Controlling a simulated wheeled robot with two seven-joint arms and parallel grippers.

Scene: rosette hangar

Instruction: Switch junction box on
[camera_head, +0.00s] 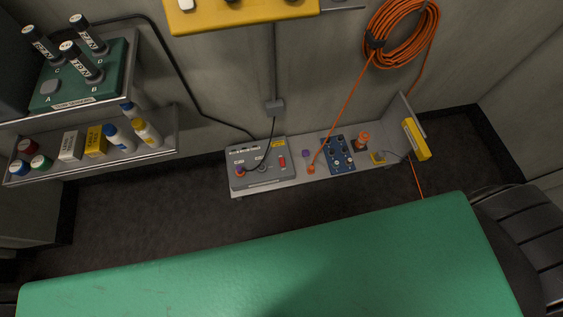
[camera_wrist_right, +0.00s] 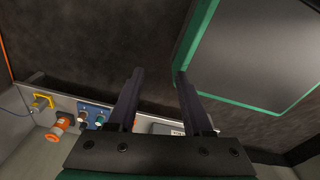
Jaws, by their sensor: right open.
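A grey control box (camera_head: 262,165), which looks like the junction box, sits at the left end of a low ledge against the wall. It has a red switch (camera_head: 282,161), a yellow label and a purple knob; the switch's setting is too small to tell. My right gripper (camera_wrist_right: 159,74) is open and empty in the right wrist view. The ledge shows behind its fingers, and what seems to be the grey box (camera_wrist_right: 172,128) is mostly hidden there. Neither gripper shows in the head view.
A blue panel (camera_head: 339,153), an orange plug (camera_head: 363,138) and a yellow box (camera_head: 416,139) line the ledge. A green tabletop (camera_head: 270,265) lies in front, with floor between. Left shelves hold bottles (camera_head: 148,132). An orange cable (camera_head: 375,40) hangs above.

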